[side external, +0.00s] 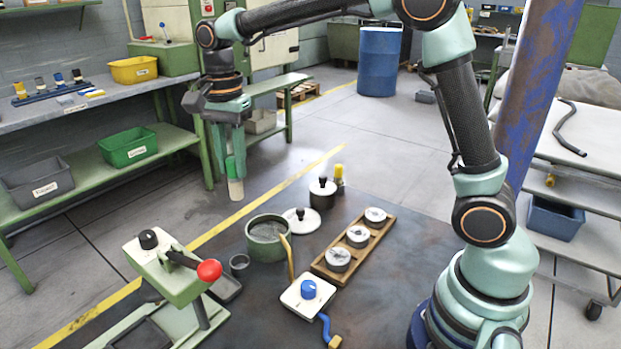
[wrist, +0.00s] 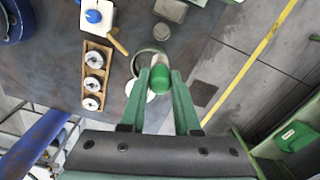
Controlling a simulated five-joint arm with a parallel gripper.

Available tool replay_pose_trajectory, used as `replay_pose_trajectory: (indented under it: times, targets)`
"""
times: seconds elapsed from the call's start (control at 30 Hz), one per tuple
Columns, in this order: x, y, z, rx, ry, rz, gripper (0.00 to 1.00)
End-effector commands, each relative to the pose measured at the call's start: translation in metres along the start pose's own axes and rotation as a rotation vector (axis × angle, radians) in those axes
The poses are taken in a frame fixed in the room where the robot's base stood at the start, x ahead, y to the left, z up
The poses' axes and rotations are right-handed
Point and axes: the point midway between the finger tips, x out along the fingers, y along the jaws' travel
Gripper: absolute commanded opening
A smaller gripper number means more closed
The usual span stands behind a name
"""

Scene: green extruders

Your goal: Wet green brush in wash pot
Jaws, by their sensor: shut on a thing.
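My gripper (side external: 230,145) is shut on the green brush (side external: 235,188) and holds it in the air, bristle end down, left of and above the open pot. The brush has a green upper part and a pale lower end. In the wrist view the brush (wrist: 160,78) sits between the fingers of my gripper (wrist: 161,84). The wash pot appears to be the open round green pot (side external: 268,250) with a grey mesh-like inside, on the dark mat. It shows partly behind the brush in the wrist view (wrist: 136,63). The brush is apart from it.
A pale lid (side external: 300,222) and a dark lidded pot (side external: 322,197) are beside the pot. A wooden tray (side external: 318,269) holds three round discs. A green lever press (side external: 160,268) with a red knob stands front left. A blue-knobbed white box (side external: 305,302) lies in front.

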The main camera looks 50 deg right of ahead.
Motion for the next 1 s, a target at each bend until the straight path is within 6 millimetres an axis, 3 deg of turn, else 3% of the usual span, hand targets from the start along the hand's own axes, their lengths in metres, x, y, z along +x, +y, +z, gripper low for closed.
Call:
replay_pose_trajectory:
  times: [0.2, 0.33, 1.0]
  targets:
    - [0.046, 0.013, -0.047, 0.006, -0.001, 0.004, 0.00]
    - [0.062, 0.020, -0.062, 0.003, -0.001, 0.002, 0.00]
    - [0.117, 0.022, -0.067, 0.000, 0.000, 0.002, 0.00]
